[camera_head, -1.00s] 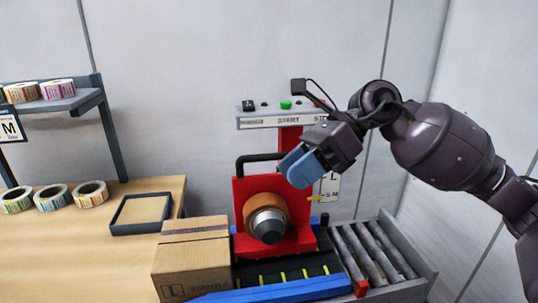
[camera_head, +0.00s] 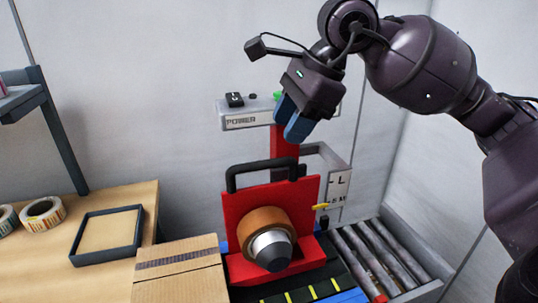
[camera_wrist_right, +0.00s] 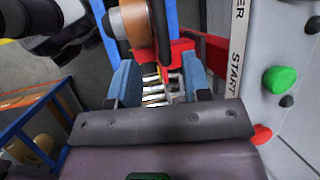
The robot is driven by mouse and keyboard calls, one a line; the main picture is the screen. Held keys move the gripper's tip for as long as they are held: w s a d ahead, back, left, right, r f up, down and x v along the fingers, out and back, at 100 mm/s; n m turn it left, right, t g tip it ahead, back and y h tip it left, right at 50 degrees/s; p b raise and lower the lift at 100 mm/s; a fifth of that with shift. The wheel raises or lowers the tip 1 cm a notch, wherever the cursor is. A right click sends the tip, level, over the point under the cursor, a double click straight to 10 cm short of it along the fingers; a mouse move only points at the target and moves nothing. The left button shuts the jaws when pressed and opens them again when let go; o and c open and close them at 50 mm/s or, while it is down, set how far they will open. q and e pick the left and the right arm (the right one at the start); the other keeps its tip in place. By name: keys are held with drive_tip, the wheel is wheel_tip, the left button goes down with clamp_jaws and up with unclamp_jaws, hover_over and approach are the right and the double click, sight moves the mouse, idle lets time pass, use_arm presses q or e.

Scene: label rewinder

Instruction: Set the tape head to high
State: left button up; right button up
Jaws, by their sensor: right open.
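The tape head is a red plate (camera_head: 235,208) with an orange-brown roll (camera_head: 262,222) and a silver hub on its front and a black bar handle (camera_head: 262,165) on top. It rides on a red column (camera_head: 284,148). A yellow pointer (camera_head: 321,206) at its right side sits near the lower marks of a white scale plate (camera_head: 339,188), below the L. My right gripper (camera_head: 291,128), with blue fingers, is open and empty above the handle, in front of the column. In the right wrist view its fingers (camera_wrist_right: 161,80) are apart with rollers seen beyond them. My left gripper is out of view.
A grey control panel (camera_head: 245,121) with a black switch is right behind my right gripper. Grey rollers (camera_head: 375,260) lie to the right. A table (camera_head: 130,200) with a dark tray (camera_head: 105,235) is at left.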

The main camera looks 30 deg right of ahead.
sight(269, 161)
drive_tip(key=x, duration=0.8)
drive_tip(key=shift+r, duration=0.1)
drive_tip(key=shift+c, duration=0.2)
drive_tip(key=shift+r, duration=0.1)
clamp_jaws()
